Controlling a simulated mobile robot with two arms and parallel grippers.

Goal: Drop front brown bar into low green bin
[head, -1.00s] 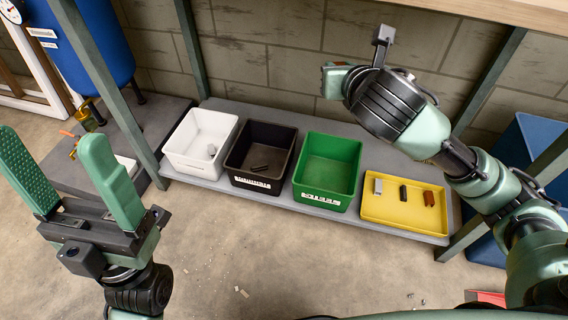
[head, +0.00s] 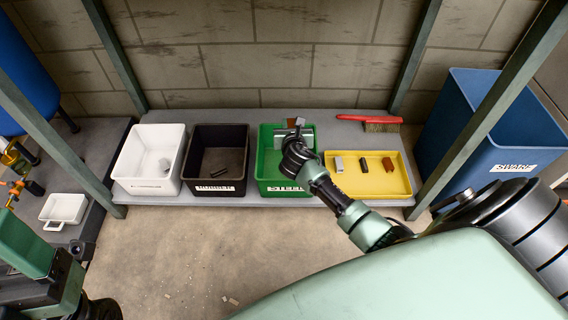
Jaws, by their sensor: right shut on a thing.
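The green bin (head: 268,160) stands on the low grey shelf, between the black bin and the yellow tray. My right gripper (head: 295,128) is over the green bin, shut on a brown bar (head: 296,121). Only part of this bar shows; the gripper and wrist hide the rest, along with part of the bin's inside. I cannot tell how high the bar is above the bin floor.
A white bin (head: 127,163) holds a grey piece, and a black bin (head: 193,160) holds dark bars. The yellow tray (head: 345,188) also holds a grey and a black bar. A red brush (head: 370,119) lies behind it. A blue swarf bin (head: 480,160) and shelf posts stand right.

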